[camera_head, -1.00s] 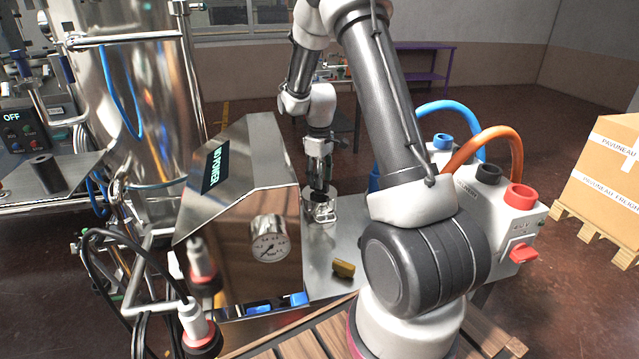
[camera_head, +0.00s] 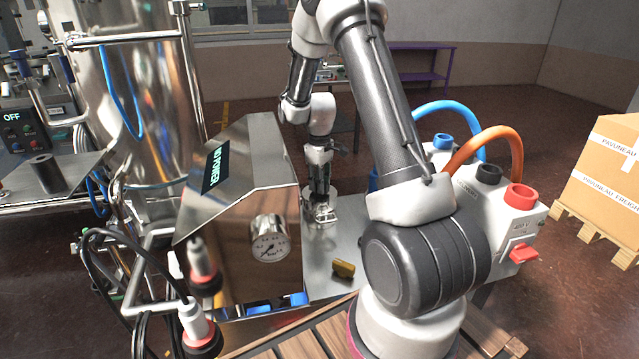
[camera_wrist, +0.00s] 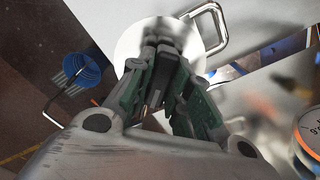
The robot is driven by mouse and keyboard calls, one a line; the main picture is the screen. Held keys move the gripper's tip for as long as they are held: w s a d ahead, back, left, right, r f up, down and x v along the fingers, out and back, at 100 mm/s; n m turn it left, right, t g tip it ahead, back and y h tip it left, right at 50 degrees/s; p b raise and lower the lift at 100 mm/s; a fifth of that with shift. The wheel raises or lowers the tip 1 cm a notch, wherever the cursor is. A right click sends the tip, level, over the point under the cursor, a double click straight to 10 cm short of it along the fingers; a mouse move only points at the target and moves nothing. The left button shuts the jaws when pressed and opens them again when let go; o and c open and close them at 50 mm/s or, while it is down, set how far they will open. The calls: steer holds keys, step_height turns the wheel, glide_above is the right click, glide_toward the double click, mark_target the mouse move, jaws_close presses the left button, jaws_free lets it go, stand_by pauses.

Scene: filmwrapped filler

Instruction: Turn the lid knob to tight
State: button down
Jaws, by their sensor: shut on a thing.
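The metal lid (camera_wrist: 130,45) is a round shiny disc under my gripper in the wrist view, with a bent metal handle (camera_wrist: 222,28) at its side. In the head view the lid (camera_head: 327,217) sits on the steel deck beside the machine housing. My gripper (camera_head: 319,196) points down onto the middle of the lid. In the wrist view my gripper (camera_wrist: 163,55) has its fingers closed together on the knob at the lid's centre. The fingers hide most of the knob, so its setting cannot be read.
The steel housing (camera_head: 245,200) with a pressure gauge (camera_head: 270,238) stands left of the lid. A small yellow-brown block (camera_head: 343,269) lies on the deck in front. A white electrical box (camera_head: 500,215) with hoses stands right. A blue cup-like container (camera_wrist: 80,70) is at left in the wrist view.

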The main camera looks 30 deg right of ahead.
steer(key=shift+m, duration=0.3)
steer(key=m, duration=0.3)
steer(key=shift+m, duration=0.4)
steer(key=m, duration=0.8)
steer(key=shift+m, duration=0.4)
steer(key=m, duration=0.4)
steer(key=shift+m, duration=0.4)
steer(key=c, duration=1.3)
jaws_free()
